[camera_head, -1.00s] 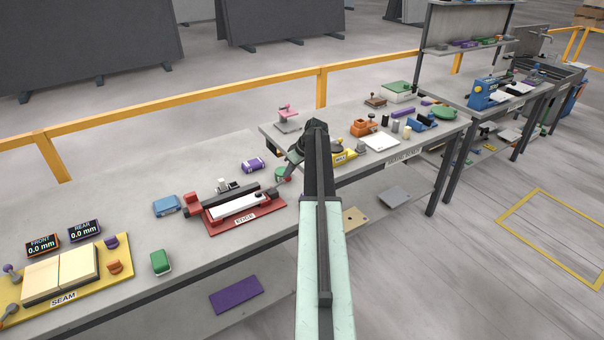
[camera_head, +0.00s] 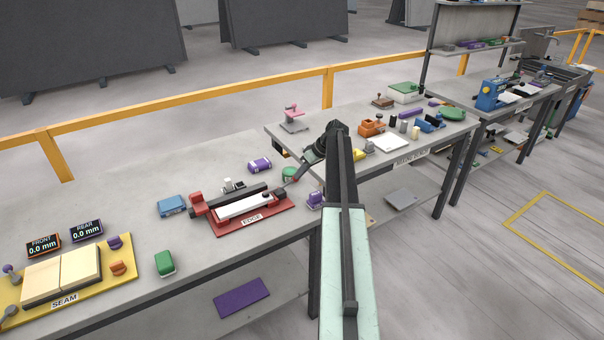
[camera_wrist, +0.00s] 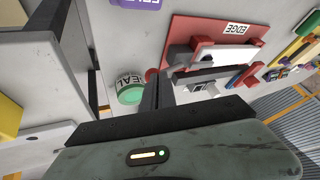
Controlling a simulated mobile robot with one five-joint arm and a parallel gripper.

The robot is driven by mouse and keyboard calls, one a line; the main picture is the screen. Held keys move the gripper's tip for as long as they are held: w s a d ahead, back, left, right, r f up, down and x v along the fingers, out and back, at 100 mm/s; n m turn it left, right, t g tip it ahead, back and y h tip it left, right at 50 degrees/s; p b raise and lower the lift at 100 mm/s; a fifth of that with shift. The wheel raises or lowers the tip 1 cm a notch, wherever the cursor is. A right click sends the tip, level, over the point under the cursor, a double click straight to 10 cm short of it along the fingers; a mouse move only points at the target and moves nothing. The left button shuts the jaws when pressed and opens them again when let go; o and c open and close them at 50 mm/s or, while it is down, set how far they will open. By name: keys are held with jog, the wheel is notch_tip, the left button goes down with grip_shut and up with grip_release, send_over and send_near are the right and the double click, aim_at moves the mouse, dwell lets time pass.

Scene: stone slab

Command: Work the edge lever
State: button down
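The edge station is a red base (camera_head: 225,230) labelled EDGE, with a pale strip (camera_head: 245,206) and a dark bar along its back. A red block (camera_head: 196,202) stands at its left end and a dark part (camera_head: 267,196) at its right end. My gripper (camera_head: 289,186) reaches down just behind that right end. In the wrist view, the base (camera_wrist: 205,30) is upside down, and a round red knob (camera_wrist: 151,75) shows at the tips of my gripper (camera_wrist: 156,82). The dark fingers look close together. Whether they touch or hold the knob is unclear.
A green SEAL pot (camera_wrist: 131,92) stands close beside the fingers. A purple item (camera_head: 315,200) stands right of the base, a purple block (camera_head: 260,165) behind it. A blue box (camera_head: 171,205) and green box (camera_head: 164,263) lie left. The yellow SEAM station (camera_head: 97,292) is farther left.

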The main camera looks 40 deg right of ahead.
jog(key=a+p+v, duration=0.2)
jog(key=p+v, duration=0.9)
jog(key=v, duration=0.2)
jog(key=shift+s+r, duration=0.2)
jog(key=shift+r, duration=0.05)
